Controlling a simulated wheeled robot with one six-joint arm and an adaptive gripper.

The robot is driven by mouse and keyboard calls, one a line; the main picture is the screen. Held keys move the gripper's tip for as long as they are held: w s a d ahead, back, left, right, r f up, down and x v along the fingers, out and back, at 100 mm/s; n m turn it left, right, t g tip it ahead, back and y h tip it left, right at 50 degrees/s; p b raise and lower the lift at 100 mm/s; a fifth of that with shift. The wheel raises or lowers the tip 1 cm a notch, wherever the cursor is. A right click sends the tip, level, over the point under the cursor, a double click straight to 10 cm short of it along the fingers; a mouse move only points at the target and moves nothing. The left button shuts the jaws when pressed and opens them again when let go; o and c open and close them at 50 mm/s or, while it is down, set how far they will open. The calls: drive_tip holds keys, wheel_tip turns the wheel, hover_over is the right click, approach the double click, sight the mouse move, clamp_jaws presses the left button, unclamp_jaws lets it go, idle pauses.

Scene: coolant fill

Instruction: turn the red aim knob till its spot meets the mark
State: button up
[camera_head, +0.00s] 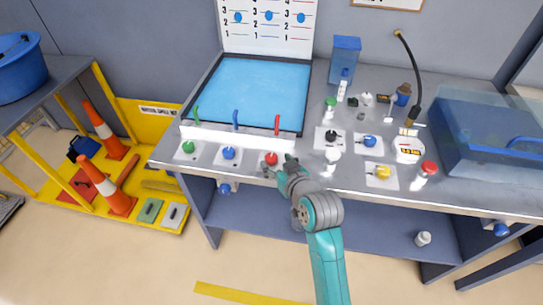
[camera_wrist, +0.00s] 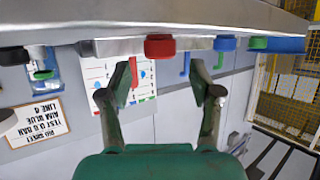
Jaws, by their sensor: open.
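The red aim knob (camera_head: 271,158) sits at the front edge of the bench, below the red spout (camera_head: 277,125) of the blue pool. In the wrist view, where the bench hangs at the top, the red knob (camera_wrist: 160,46) lies just beyond and between my fingertips. My gripper (camera_head: 279,167) is open and empty beside the knob; it also shows in the wrist view (camera_wrist: 160,82) with a wide gap. I see no contact. The white board (camera_head: 268,32) behind the pool carries numbered columns with blue spots. I cannot make out a spot meeting a mark.
The blue knob (camera_head: 228,153) and green knob (camera_head: 187,147) stand left of the red one. Beyond are a yellow knob (camera_head: 382,172) and red-capped bottle (camera_head: 425,172).

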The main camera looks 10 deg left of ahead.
sight(271, 157)
drive_tip(key=shift+x, duration=2.45)
drive_tip(key=c, duration=1.2)
